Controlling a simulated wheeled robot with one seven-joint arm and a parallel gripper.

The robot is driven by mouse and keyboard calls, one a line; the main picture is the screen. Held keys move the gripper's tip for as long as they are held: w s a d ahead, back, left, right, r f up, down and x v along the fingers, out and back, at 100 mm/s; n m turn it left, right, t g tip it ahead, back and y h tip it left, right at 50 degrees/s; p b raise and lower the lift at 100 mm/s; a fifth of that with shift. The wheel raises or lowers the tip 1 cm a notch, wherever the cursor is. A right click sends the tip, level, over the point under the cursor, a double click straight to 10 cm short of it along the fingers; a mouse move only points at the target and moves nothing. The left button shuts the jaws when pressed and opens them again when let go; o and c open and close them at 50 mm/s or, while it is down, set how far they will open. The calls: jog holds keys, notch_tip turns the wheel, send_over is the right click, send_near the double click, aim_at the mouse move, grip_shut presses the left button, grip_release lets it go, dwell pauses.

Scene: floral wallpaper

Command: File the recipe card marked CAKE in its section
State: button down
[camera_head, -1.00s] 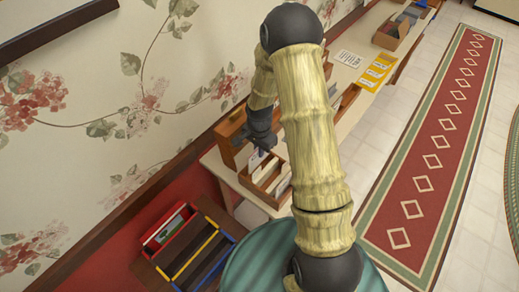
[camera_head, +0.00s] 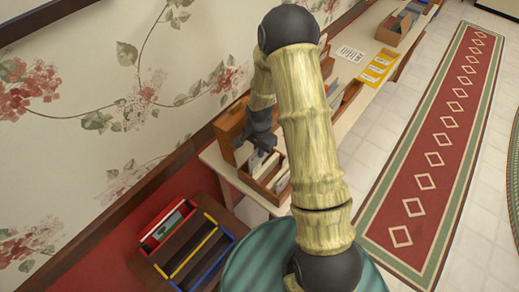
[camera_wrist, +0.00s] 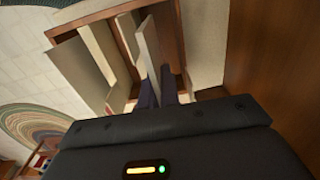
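A wooden box with compartments (camera_head: 272,190) stands on the near end of the long table and holds several pale cards. My gripper (camera_head: 262,147) is over its back left part. In the wrist view my gripper's two dark fingers (camera_wrist: 158,92) reach down into the box (camera_wrist: 178,40), one on each side of a pale card (camera_wrist: 150,45). They look closed on that card, which stands tilted in a compartment. More pale cards (camera_wrist: 85,62) stand to its left. No lettering is readable on any card, so I cannot tell which one says CAKE.
A taller wooden box (camera_head: 228,130) stands beside my gripper against the wall. A dark rack with red, yellow and blue edges (camera_head: 185,245) is at lower left. A yellow tray (camera_head: 378,70), a printed sheet (camera_head: 350,54) and another box (camera_head: 398,30) lie farther along the table.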

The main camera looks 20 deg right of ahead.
jog(key=shift+f+b, duration=0.9)
jog(key=shift+f, duration=0.5)
jog(key=c, duration=1.6)
grip_release()
jog(key=shift+o, duration=0.2)
jog(key=shift+r, duration=0.1)
notch_tip(320, 180, up, 17)
jog(key=b, duration=0.2)
jog(key=shift+r, duration=0.15)
jog(key=shift+s, duration=0.1)
jog(key=s+r+n+t, duration=0.2)
jog(key=s+n, duration=0.8)
jog(key=s, duration=0.4)
jog(key=shift+s+d+n+t, duration=0.15)
jog(key=shift+s+n+t, duration=0.15)
jog(key=shift+n, duration=0.1)
